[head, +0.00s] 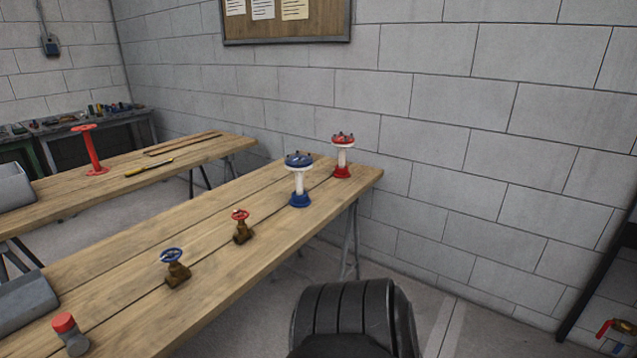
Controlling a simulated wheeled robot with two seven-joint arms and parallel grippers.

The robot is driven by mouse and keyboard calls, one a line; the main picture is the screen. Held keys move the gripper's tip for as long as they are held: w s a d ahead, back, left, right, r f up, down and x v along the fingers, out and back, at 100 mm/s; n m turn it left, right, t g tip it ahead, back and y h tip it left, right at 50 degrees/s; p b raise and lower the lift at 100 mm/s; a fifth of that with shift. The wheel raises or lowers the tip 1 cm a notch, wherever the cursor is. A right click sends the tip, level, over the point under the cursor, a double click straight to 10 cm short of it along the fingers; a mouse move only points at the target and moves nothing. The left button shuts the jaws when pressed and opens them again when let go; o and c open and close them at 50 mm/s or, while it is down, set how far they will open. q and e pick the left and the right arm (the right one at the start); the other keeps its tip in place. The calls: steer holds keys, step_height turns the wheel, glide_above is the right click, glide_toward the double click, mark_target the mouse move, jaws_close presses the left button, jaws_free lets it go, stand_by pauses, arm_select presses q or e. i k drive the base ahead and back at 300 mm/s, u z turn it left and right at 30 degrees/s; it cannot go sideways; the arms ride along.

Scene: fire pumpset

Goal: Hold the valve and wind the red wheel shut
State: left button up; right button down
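A brass valve with a red wheel (241,226) stands upright on the long wooden table (215,235), near its middle. The red wheel sits on top of the brass body. A second brass valve with a blue wheel (175,268) stands nearer on the same table, to the left. How far either wheel is wound cannot be told. Neither of my grippers shows in the head view, and nothing touches the valves.
On the table's far end stand a blue-and-white post (300,180) and a red-and-white post (342,158). A red-capped grey fitting (70,335) and a grey metal box (22,302) are at the near left.

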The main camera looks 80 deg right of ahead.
mark_target(240, 217)
steer(key=z, duration=1.95)
